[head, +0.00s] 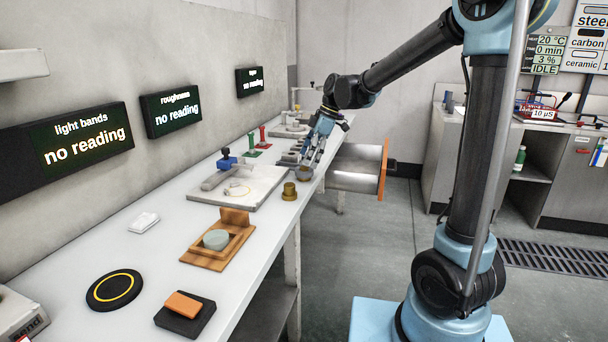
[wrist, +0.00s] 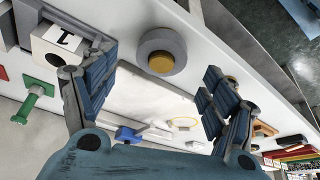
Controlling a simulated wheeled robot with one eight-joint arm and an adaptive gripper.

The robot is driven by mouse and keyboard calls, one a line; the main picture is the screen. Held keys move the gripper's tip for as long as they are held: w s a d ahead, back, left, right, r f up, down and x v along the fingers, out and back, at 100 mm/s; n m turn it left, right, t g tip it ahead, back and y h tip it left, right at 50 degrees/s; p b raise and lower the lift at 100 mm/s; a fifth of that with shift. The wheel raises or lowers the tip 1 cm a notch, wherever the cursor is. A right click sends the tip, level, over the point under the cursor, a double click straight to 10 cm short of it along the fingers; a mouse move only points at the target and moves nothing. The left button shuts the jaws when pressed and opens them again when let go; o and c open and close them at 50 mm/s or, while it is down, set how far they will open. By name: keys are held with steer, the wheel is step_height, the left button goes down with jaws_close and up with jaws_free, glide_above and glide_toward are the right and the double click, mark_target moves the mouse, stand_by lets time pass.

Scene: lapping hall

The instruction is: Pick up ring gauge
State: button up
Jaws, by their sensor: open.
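The ring gauge appears to be the thick grey ring (wrist: 147,42) in the wrist view. A round brass piece (wrist: 160,62) shows within its outline; I cannot tell whether it sits in the hole or beyond it. In the head view a grey round piece (head: 304,174), likely the same ring, is at the bench's front edge just below my gripper (head: 313,156). In the wrist view my gripper (wrist: 160,78) is open, its fingers apart on either side, with the ring between and beyond their tips. Nothing is held.
A brass knob (head: 289,191) stands close by. Beside it lies a pale plate (head: 262,196) with a blue-handled tool (head: 227,160). A wooden tray (head: 207,254) sits nearer.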

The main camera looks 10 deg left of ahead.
mark_target(305, 167)
steer(key=shift+x, duration=2)
steer(key=shift+d, duration=0.2)
steer(key=c, duration=1.3)
